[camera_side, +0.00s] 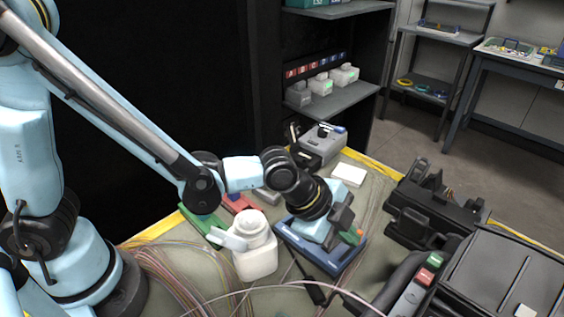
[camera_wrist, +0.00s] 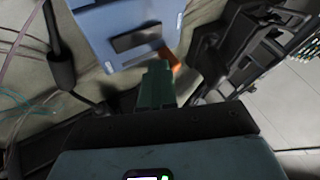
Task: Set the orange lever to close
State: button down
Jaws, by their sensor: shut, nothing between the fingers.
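A blue device (camera_side: 328,262) lies on the worktable, below my gripper in the side view. In the wrist view its light blue body (camera_wrist: 92,22) is at the top, with a dark rectangular part on it. The orange lever (camera_wrist: 169,60) sticks out at the device's near edge; a small orange spot (camera_side: 359,232) shows beside my gripper in the side view. My gripper (camera_wrist: 156,68) is shut and empty. Its green fingertips are just left of and very near the lever; I cannot tell whether they touch. They partly hide the device's edge. The lever's exact angle is unclear.
Black equipment (camera_side: 424,212) stands to the right, and a large black case (camera_side: 510,270) is at the front right. Loose cables and fibres (camera_side: 180,275) cross the table's front left. A white box (camera_side: 349,175) sits behind.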

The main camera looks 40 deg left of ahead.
jog(key=v, duration=1)
dwell(0.3)
jog(key=shift+a, duration=0.15)
jog(key=s+a+n+t+y, duration=0.1)
jog(key=a+n+y, duration=0.3)
jog(key=a+n, duration=1.2)
jog(key=s+a, duration=0.1)
jog(key=a, duration=0.3)
jog(key=shift+s+r+n+y, duration=0.25)
jog(key=shift+r+n+y, duration=0.05)
jog(key=shift+r+n, duration=0.1)
